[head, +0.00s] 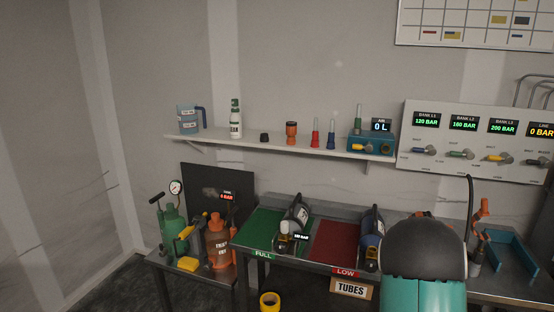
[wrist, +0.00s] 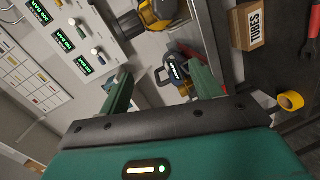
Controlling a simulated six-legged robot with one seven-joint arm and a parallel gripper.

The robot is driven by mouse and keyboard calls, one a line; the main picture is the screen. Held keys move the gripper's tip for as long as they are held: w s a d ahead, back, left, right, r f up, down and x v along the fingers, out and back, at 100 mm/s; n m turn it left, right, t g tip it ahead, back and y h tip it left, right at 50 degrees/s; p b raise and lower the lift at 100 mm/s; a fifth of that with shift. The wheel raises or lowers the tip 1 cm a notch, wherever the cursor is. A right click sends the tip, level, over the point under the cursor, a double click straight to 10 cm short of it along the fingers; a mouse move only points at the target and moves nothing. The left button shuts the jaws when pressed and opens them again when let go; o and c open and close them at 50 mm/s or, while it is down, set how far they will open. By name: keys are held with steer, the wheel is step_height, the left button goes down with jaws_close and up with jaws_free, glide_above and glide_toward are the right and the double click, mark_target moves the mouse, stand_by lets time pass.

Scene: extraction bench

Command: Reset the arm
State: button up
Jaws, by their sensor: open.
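My gripper (wrist: 163,82) shows in the wrist view with its two green fingers spread wide apart. Nothing is held between them. A cylinder with a small lit display (wrist: 174,72) lies beyond the gap, apart from the fingers. In the head view my teal and dark arm rises at the lower right in front of the bench; the gripper itself cannot be made out there.
The bench has a green FULL mat (head: 255,228) and a red LOW mat (head: 335,240), with a dark cylinder (head: 297,214) on the green one. A shelf (head: 270,146) holds bottles and fittings. A gauge panel (head: 470,165) hangs at right. A TUBES box (wrist: 252,27) and yellow tape roll (wrist: 290,100) lie below.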

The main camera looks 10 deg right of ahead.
steer(key=a+r+m+g+y, duration=0.1)
steer(key=a+r+m+y, duration=0.1)
steer(key=a+r, duration=0.35)
steer(key=a+r+m+g+y, duration=0.1)
steer(key=a+r+m+y, duration=0.15)
steer(key=a, duration=0.65)
steer(key=a+r+m+g+y, duration=0.1)
steer(key=a+r+m, duration=0.1)
steer(key=a+r, duration=0.4)
steer(key=s+a+r+m+g+y, duration=0.1)
steer(key=s+a+r+g+y, duration=0.1)
steer(key=s+a, duration=0.7)
steer(key=s+a+r+m+g+y, duration=0.1)
steer(key=s+a+r+g, duration=0.1)
steer(key=s+a, duration=0.8)
steer(key=shift+s+r+g+y, duration=0.3)
steer(key=shift+s+r+y, duration=0.1)
steer(key=shift+s, duration=0.1)
